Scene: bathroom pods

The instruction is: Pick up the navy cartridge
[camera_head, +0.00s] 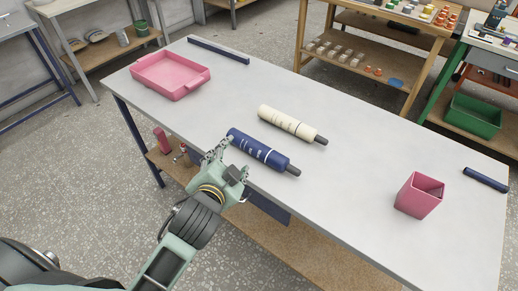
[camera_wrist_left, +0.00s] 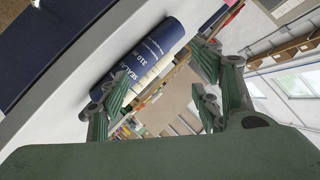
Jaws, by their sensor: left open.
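The navy cartridge (camera_head: 259,150) lies on its side on the white table near its front edge, with a dark nozzle at its right end. My left gripper (camera_head: 227,158) is at the cartridge's left end, at the table's front edge. It is open. In the left wrist view the navy cartridge (camera_wrist_left: 147,58) shows its white lettering beyond the fingers of the left gripper (camera_wrist_left: 160,95), nearer the left finger. Whether a finger touches it I cannot tell. A cream cartridge (camera_head: 288,123) lies behind the navy one. My right gripper is not in view.
A pink tray (camera_head: 172,94) sits at the table's left end. A pink square cup (camera_head: 419,196) stands at the right, near a dark blue bar (camera_head: 486,180). Another dark bar (camera_head: 218,51) lies along the back edge. The table between the cream cartridge and the cup is clear.

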